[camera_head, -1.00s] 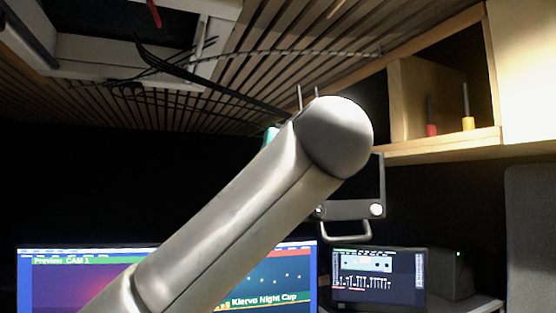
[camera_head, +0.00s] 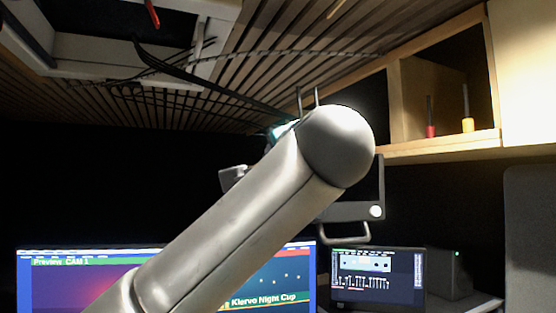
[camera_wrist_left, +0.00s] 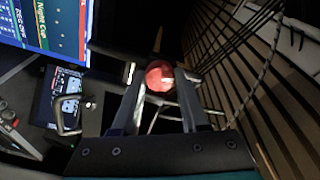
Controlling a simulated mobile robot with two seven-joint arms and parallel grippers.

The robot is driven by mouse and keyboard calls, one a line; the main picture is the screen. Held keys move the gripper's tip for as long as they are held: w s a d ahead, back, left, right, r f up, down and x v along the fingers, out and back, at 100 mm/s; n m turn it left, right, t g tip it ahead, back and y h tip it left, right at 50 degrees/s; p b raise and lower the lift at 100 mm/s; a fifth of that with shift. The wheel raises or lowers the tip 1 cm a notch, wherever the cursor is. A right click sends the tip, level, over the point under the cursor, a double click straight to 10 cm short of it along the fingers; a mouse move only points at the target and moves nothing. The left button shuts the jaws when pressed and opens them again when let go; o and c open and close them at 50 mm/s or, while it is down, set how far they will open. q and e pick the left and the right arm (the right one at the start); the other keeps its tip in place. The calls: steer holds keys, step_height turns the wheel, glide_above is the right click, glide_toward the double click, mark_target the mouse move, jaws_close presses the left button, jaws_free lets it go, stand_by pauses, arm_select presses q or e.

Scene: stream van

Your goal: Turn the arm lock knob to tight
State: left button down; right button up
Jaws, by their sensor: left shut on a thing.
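The arm lock knob (camera_wrist_left: 160,75) is a round red knob in the left wrist view, with a thin stem or rod behind it. My left gripper (camera_wrist_left: 159,84) has its two dark fingers on either side of the knob and is shut on it. No mark showing the knob's turn angle can be made out. In the head view my left arm covers the middle of the picture and hides the knob and most of the gripper. My right gripper is in neither view.
A handled monitor (camera_head: 345,212) stands behind my arm. A large screen (camera_head: 75,285) and a small mixer screen (camera_head: 378,278) are below. A wooden shelf (camera_head: 445,143) is at right. Black cables (camera_head: 190,80) hang under the slatted ceiling.

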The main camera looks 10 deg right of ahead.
arm_select(q)
steer(key=m+p, duration=0.1)
steer(key=m, duration=0.3)
steer(key=shift+m, duration=0.4)
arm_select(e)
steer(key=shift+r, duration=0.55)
arm_select(q)
steer(key=shift+c, duration=2.1)
jaws_free()
